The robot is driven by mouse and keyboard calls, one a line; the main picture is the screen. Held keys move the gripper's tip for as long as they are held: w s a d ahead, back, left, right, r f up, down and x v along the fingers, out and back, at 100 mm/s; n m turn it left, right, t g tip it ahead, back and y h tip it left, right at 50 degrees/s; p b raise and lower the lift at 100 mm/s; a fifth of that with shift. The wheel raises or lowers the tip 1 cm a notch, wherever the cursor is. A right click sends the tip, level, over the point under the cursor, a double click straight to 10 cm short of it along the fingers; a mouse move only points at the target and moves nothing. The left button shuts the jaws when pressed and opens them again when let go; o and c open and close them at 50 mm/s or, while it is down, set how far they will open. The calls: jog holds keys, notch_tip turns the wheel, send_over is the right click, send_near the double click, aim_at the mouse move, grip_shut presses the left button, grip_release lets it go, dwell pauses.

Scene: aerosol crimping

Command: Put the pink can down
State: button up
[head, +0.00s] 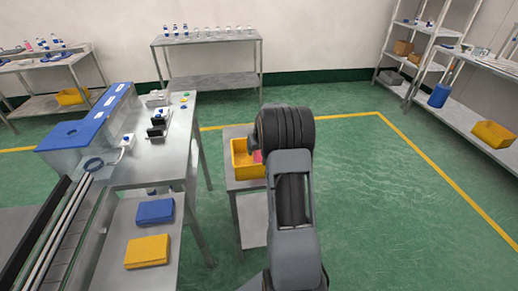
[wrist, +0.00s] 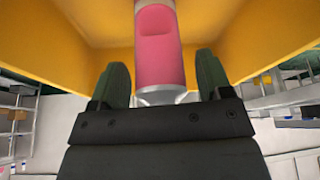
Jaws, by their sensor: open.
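The pink can (wrist: 160,55) shows in the wrist view inside a yellow bin (wrist: 100,25), between and just beyond the fingertips of my gripper (wrist: 165,85). The two dark green fingers are spread, with a gap on each side of the can. A small patch of the pink can (head: 257,157) shows in the head view beside my arm. In the head view the yellow bin (head: 242,168) stands on a small metal table (head: 236,184), and my arm hides its right part. My gripper is hidden behind my arm there.
A metal workbench (head: 180,150) with a blue-topped machine (head: 72,132) stands to the left. Blue (head: 155,211) and yellow (head: 147,251) boxes lie on its lower shelf. A table with bottles (head: 205,42) is at the back wall. The green floor to the right is clear.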

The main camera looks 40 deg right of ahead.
jog(key=shift+r, duration=0.3)
jog(key=v, duration=1.1)
jog(key=s+a+r+n, duration=0.1)
jog(key=s+a+r, duration=0.15)
jog(key=a, duration=0.55)
jog(key=s+a+r+n, duration=0.1)
jog(key=s+a+r, duration=0.1)
jog(key=s+a, duration=0.35)
jog(key=s+a+f+n+g+y, duration=0.1)
jog(key=s+a+f, duration=0.1)
jog(key=s+a, duration=1)
jog(key=shift+s+a+f, duration=0.15)
jog(key=shift+s+a, duration=0.15)
jog(key=shift+s, duration=0.2)
